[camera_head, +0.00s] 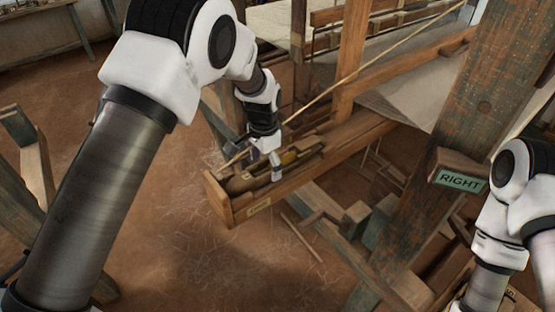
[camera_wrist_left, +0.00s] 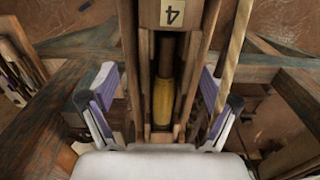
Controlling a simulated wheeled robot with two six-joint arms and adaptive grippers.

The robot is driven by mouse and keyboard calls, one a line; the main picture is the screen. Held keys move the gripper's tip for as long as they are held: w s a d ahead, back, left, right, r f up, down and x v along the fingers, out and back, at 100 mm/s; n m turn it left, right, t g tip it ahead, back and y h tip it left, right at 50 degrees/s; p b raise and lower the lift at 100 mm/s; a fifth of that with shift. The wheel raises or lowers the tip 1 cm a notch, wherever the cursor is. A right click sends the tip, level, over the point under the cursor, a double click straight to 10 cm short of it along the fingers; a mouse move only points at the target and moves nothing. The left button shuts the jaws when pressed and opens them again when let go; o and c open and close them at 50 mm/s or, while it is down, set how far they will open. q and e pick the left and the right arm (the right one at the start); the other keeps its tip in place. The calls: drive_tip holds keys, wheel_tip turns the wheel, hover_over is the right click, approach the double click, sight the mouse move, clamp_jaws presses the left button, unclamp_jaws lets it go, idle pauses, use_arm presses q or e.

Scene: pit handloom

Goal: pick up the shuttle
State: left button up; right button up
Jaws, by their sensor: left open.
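The shuttle shows in the left wrist view as a wooden body with a yellow wound part (camera_wrist_left: 163,100) in its middle. It lies lengthwise in a narrow wooden box (camera_wrist_left: 210,35) at the end of the loom beam. In the head view its yellow part (camera_head: 289,158) shows just right of my left gripper (camera_head: 273,165), which points down over the box. In the left wrist view the fingers of my left gripper (camera_wrist_left: 163,110) are spread, one on each side of the box and shuttle, holding nothing. My right gripper is out of frame.
The box's end wall (camera_head: 217,199) is at the front left. A thin pale rod (camera_head: 370,62) runs slantwise above the box. A thick post with a RIGHT sign (camera_head: 460,180) stands to the right. Earthen floor (camera_head: 190,255) lies open at the front left.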

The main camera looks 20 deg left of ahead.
use_arm(q)
drive_tip(key=f, duration=0.1)
drive_tip(key=a+f, duration=0.1)
drive_tip(key=shift+w+f, duration=0.3)
drive_tip(key=shift+w, duration=0.1)
drive_tip(key=shift+s+r, duration=0.1)
drive_tip(key=shift+s+d+r, duration=0.1)
drive_tip(key=shift+s+d, duration=0.05)
drive_tip(key=shift+d, duration=0.05)
drive_tip(key=c, duration=0.5)
drive_tip(key=shift+d, duration=0.1)
drive_tip(key=c, duration=0.9)
drive_tip(key=shift+c, duration=0.2)
